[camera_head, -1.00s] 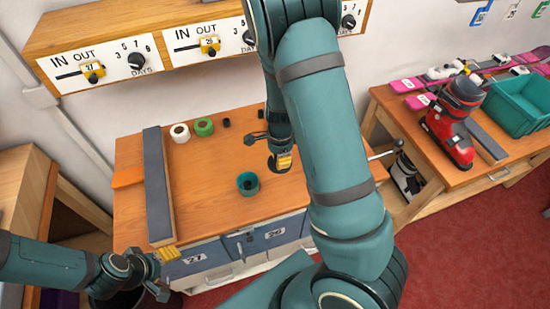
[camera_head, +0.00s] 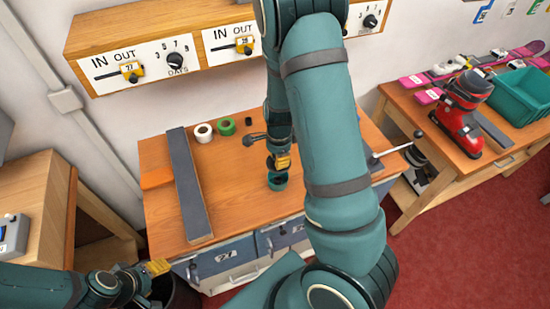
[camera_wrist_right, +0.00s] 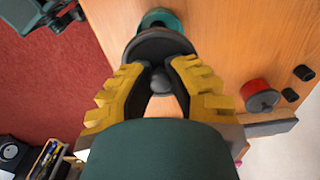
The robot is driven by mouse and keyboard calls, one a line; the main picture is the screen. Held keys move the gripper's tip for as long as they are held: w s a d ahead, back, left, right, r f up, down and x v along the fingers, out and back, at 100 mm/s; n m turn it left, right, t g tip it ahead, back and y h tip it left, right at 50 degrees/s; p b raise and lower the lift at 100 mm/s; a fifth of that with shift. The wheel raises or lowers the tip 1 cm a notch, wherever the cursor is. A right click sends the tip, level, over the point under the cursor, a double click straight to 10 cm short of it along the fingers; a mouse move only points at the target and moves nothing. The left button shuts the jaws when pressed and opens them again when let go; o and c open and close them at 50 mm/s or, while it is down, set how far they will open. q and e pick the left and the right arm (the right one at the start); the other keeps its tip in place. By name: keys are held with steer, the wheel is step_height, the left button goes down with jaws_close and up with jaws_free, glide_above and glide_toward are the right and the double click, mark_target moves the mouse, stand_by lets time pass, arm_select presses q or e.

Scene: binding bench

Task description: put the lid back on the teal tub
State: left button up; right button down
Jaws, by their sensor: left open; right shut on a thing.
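The teal tub (camera_head: 278,182) stands on the wooden bench, partly covered by my right gripper (camera_head: 281,163) right above it. In the right wrist view, the right gripper's yellow fingers (camera_wrist_right: 160,82) are shut on the knob of a dark round lid (camera_wrist_right: 150,47). The teal tub (camera_wrist_right: 160,18) shows just past the lid, which overlaps part of it in that picture. I cannot tell whether lid and tub touch. My left gripper (camera_head: 152,282) is open and empty, low at the left, off the bench's front.
A long grey-topped bar (camera_head: 188,185) lies left of the tub. A white roll (camera_head: 203,132) and a green roll (camera_head: 226,126) stand behind. A red roll (camera_wrist_right: 262,97) shows in the wrist view. A red boot (camera_head: 458,125) and teal crate (camera_head: 520,97) occupy the right bench.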

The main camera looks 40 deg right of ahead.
steer(key=shift+f, duration=1)
steer(key=shift+f+b, duration=1.9)
steer(key=shift+f, duration=0.35)
steer(key=shift+f+p, duration=0.15)
steer(key=shift+p, duration=0.15)
stand_by(0.4)
steer(key=shift+c, duration=1.6)
jaws_free()
